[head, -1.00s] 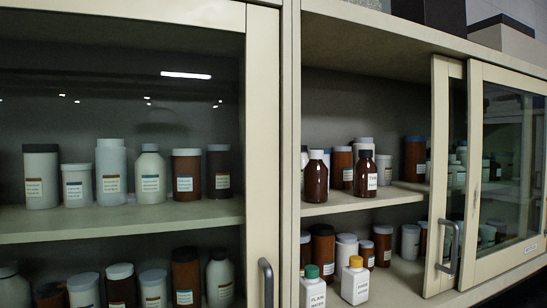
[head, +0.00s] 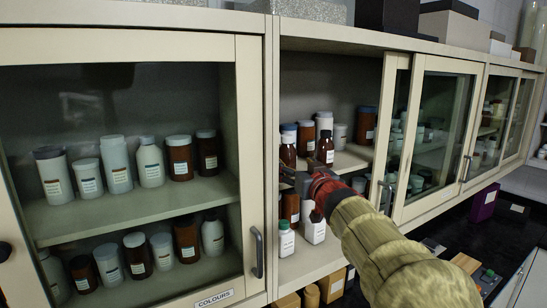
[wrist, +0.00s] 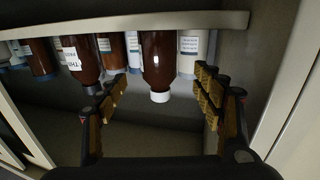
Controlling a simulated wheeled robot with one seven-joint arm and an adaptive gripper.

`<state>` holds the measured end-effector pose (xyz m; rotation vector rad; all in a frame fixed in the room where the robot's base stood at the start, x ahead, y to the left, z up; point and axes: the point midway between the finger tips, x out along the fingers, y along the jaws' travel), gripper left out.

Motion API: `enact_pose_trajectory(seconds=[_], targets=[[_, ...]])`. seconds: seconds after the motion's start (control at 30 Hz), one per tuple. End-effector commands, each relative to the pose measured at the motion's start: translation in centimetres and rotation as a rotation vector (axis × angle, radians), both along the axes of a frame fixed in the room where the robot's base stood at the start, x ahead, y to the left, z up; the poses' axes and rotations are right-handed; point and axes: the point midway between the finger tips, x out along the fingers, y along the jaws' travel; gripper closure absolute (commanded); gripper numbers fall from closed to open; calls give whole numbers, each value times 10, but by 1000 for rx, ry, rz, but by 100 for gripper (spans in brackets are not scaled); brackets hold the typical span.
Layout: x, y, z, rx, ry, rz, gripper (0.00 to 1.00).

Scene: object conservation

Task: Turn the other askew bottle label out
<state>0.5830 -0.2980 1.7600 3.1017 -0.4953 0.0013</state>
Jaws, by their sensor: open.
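Two brown bottles stand at the front of the upper shelf in the open bay. The left one (head: 288,155) shows bare brown glass with no label facing me. It also shows in the wrist view (wrist: 160,60), upside down, with a white cap. The right one (head: 325,151) has a dark cap and a white label facing out; it also shows in the wrist view (wrist: 82,60). My gripper (head: 295,177) is open in front of the shelf. In the wrist view my gripper (wrist: 160,100) has its fingers to either side of the unlabelled bottle, with nothing held.
More jars and bottles stand close behind on the shelf (head: 350,160). Below, a green-capped white bottle (head: 286,240) and another white bottle (head: 314,229) stand near my gripper. The cabinet post (head: 271,150) is left and a sliding glass door (head: 437,130) is right.

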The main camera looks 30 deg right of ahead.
Motion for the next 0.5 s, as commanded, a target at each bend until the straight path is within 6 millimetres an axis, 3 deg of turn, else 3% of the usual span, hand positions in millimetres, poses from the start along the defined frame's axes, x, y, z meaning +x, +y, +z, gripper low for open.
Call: enact_pose_trajectory(seconds=[0.5], targets=[[62, -20, -1, 0, 1, 1, 33]])
